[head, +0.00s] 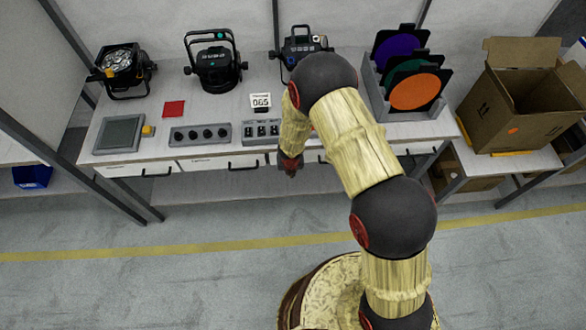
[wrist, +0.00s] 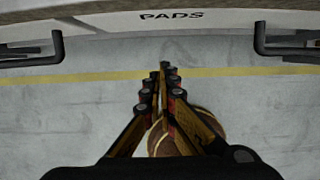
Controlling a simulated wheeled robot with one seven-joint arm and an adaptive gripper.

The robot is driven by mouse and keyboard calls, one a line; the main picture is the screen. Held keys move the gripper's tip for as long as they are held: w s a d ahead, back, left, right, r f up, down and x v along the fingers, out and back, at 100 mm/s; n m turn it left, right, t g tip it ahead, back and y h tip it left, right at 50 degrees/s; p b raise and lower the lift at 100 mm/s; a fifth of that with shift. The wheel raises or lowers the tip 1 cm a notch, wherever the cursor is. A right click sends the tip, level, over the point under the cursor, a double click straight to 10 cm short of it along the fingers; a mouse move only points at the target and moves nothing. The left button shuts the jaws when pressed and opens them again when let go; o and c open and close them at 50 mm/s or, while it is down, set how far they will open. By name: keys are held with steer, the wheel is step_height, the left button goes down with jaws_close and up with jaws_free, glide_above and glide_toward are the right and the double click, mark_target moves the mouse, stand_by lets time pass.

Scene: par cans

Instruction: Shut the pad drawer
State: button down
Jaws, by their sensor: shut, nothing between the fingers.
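In the wrist view the white drawer front marked PADS (wrist: 172,15) runs along the top edge. A black bar handle stands on each side of the label, one at left (wrist: 32,56) and one at right (wrist: 285,46). My gripper (wrist: 165,72) is shut and empty, its fingertips below the label in the picture and between the two handles. In the head view my gripper (head: 290,168) hangs at the bench's front edge, right of the middle drawer's handle (head: 243,165). My arm hides part of the drawer row. I cannot tell how far the pads drawer stands out.
The bench (head: 240,95) holds several lamps, a grey panel (head: 119,133), knob boxes (head: 200,133) and a rack of coloured discs (head: 415,91). An open cardboard box (head: 505,105) stands at right. The floor (head: 110,285) in front is clear.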

steer(key=p+v, duration=0.3)
steer(key=v, duration=0.6)
steer(key=shift+w+r, duration=0.2)
steer(key=shift+r, duration=0.15)
